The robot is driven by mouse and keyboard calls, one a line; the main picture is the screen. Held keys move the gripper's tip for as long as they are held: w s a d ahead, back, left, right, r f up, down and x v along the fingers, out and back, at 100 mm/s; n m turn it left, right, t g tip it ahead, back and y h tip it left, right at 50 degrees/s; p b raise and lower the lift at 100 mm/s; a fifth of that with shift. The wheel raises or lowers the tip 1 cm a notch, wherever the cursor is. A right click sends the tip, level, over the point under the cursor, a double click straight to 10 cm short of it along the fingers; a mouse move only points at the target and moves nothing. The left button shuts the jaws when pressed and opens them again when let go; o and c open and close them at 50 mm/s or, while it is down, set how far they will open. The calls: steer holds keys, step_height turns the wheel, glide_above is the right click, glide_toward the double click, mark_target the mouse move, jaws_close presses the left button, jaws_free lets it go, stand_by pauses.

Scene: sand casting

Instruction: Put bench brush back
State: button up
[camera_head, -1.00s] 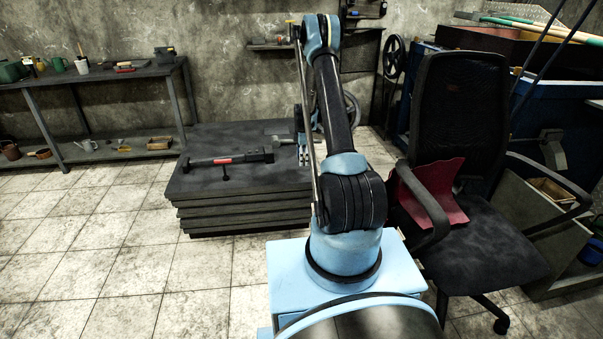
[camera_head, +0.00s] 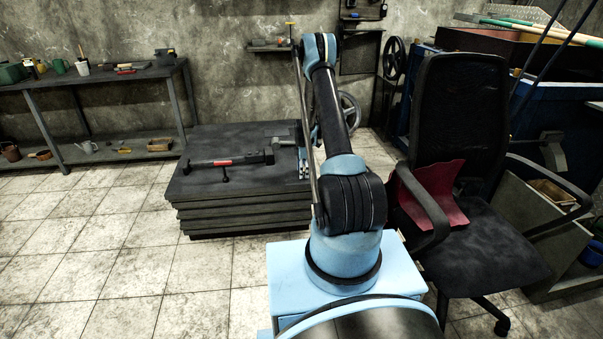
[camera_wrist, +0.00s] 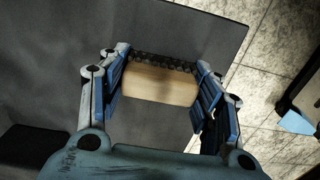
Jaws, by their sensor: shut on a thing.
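The bench brush (camera_wrist: 160,86) shows in the wrist view as a pale wooden block with a row of dark bristles along its far edge. My gripper (camera_wrist: 160,76) is shut on it, with one blue-padded finger at each end of the block. Below it in the wrist view is the dark grey top of the stack of slabs (camera_wrist: 55,65). I cannot tell whether the brush touches this top. In the head view my gripper (camera_head: 303,160) is mostly hidden behind my arm at the stack's right end, and the brush cannot be made out.
A long dark clamp-like tool (camera_head: 222,160) with a red mark lies on the slab stack (camera_head: 240,214). A black office chair (camera_head: 470,245) with a red cloth (camera_head: 435,190) stands close on the right. A workbench (camera_head: 95,75) with tools is at back left. Tiled floor at left is clear.

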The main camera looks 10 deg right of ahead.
steer(key=o, duration=1.3)
steer(key=s+r+m, duration=0.1)
steer(key=s+r, duration=0.2)
steer(key=r, duration=0.6)
steer(key=s+r+m, duration=0.2)
steer(key=s+r, duration=0.2)
steer(key=r, duration=0.6)
steer(key=s+r+m, duration=0.1)
steer(key=s+r, duration=0.2)
steer(key=r, duration=0.6)
steer(key=s+r+m+t, duration=0.1)
steer(key=s+r+m, duration=0.1)
steer(key=s+r, duration=0.45)
steer(key=s+r+m, duration=0.3)
steer(key=s+r, duration=0.1)
steer(key=s, duration=0.6)
steer(key=s+r+m, duration=0.1)
steer(key=s+m, duration=0.3)
steer(key=s, duration=1.3)
steer(key=s+f+m, duration=0.1)
steer(key=s+f, duration=0.1)
steer(key=s, duration=0.2)
steer(key=s+f+m, duration=0.2)
steer(key=s, duration=0.2)
steer(key=s+f+m+t, duration=0.1)
steer(key=s+f, duration=0.1)
steer(key=s, duration=0.3)
steer(key=shift+s+a+f+m, duration=0.1)
steer(key=shift+a+f+m, duration=0.15)
steer(key=shift+a+m, duration=0.15)
